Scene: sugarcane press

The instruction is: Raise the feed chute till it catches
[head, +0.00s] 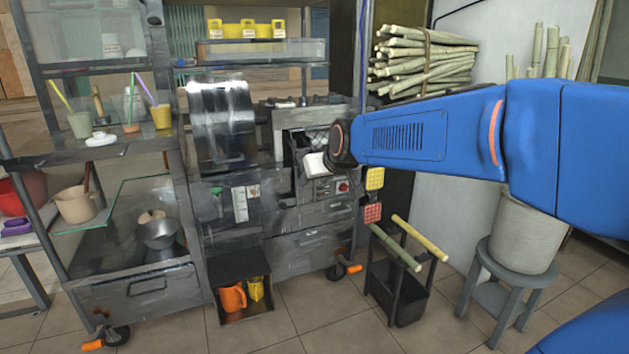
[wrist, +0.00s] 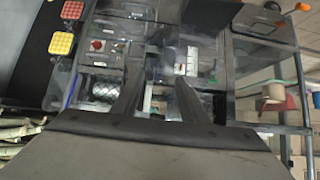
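The cane press (head: 300,120) stands in the middle of the cart, with a framed opening in its front. I cannot clearly pick out the feed chute; a dark, shiny metal panel (head: 222,125) stands left of the opening, and I cannot tell whether it is the chute. My gripper (wrist: 160,80) is in front of the press, fingers toward its front. In the wrist view its two dark fingers are apart, with no object clearly held between them. In the head view my arm hides the fingers and part of the opening. Meshed rollers (wrist: 103,90) show beside the fingers.
A control panel with a red button (head: 342,187) sits below the opening. A yellow pad (head: 375,179) and a red pad (head: 372,212) are right of it. A black stand (head: 400,290) holds cane on the floor.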

